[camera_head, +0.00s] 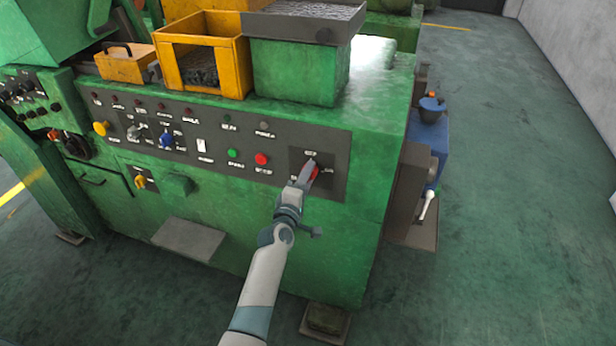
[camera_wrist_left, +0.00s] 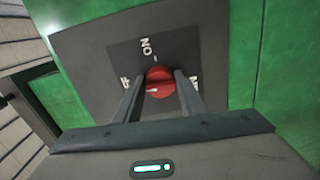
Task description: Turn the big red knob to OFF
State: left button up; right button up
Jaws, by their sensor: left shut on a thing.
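The big red knob (camera_head: 314,173) is on the dark plate at the right end of the green machine's control panel. In the left wrist view the round red knob (camera_wrist_left: 160,77) sits between the two fingers of my left gripper (camera_wrist_left: 159,88), which is shut on it. In the head view my left gripper (camera_head: 307,172) covers part of the knob. A pale mark on the knob points left in the wrist view. An ON label (camera_wrist_left: 148,47) stands above the knob; the labels left and right are partly hidden by the fingers. My right gripper is not in view.
The panel (camera_head: 215,132) also holds a green button (camera_head: 232,153), a smaller red button (camera_head: 262,159), and several other knobs. A yellow bin (camera_head: 205,50) and a grey tray (camera_head: 303,22) are on top. A blue unit (camera_head: 440,150) stands right; floor beyond is clear.

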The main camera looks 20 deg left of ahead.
pick_arm(q)
jog(key=shift+n, duration=0.5)
jog(key=o, duration=1)
jog(key=shift+o, duration=0.2)
jog(key=shift+s, duration=0.1)
jog(key=s+p, duration=0.5)
jog(key=s, duration=1.2)
jog(key=shift+a, duration=0.3)
jog(key=shift+s+f, duration=0.1)
jog(key=shift+f, duration=0.05)
